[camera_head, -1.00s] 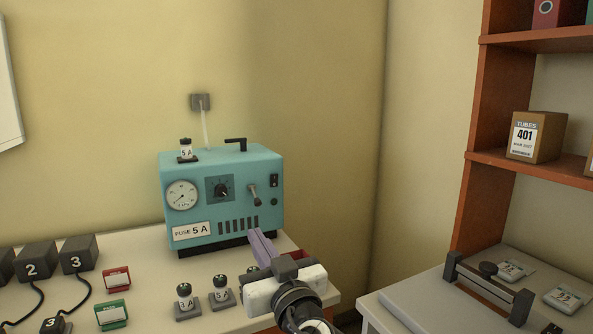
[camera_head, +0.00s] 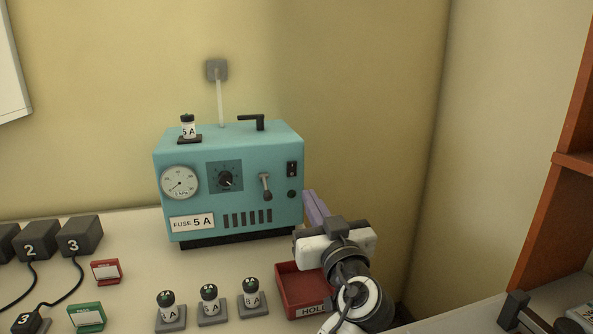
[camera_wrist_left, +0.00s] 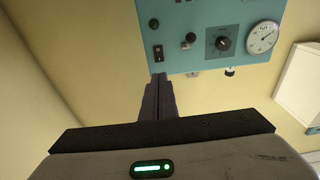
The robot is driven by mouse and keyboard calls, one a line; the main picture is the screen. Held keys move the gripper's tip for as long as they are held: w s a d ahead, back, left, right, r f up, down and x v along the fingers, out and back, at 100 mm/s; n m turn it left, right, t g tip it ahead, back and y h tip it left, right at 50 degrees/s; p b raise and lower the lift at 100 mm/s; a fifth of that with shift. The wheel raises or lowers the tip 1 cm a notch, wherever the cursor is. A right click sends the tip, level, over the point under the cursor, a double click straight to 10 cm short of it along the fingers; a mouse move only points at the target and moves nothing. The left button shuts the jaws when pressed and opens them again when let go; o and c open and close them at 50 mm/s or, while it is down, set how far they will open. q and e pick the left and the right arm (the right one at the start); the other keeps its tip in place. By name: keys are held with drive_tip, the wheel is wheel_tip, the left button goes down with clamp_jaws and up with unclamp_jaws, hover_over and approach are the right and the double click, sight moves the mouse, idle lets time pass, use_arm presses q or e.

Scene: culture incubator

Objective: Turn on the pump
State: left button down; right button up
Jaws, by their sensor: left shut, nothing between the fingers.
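The pump (camera_head: 228,195) is a teal box on the bench with a round gauge, a dial (camera_head: 226,179), a small lever (camera_head: 267,187), a black rocker switch (camera_head: 292,169) and a "FUSE 5 A" label. My left gripper (camera_head: 310,196) has its purple-grey fingers together and empty, by the pump's lower right front edge. In the left wrist view the pump (camera_wrist_left: 195,30) appears upside down. There the shut fingertips (camera_wrist_left: 159,77) show just below the rocker switch (camera_wrist_left: 157,53) in the picture; I cannot tell whether they touch the pump. My right gripper is out of view.
A red tray (camera_head: 290,290) lies under my left gripper. Several fuses on stands (camera_head: 210,300) stand in front of the pump, and another fuse (camera_head: 188,127) is on its top. Black numbered blocks (camera_head: 80,236) with cables are at left. An orange shelf (camera_head: 555,215) stands at right.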

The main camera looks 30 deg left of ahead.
sight(292, 164)
use_arm(q)
drive_tip(key=p+x, duration=0.3)
drive_tip(key=x, duration=0.8)
drive_tip(key=shift+w+a+r, duration=0.1)
drive_tip(key=shift+a, duration=0.05)
drive_tip(key=shift+w+a, duration=0.3)
drive_tip(key=shift+a, duration=0.05)
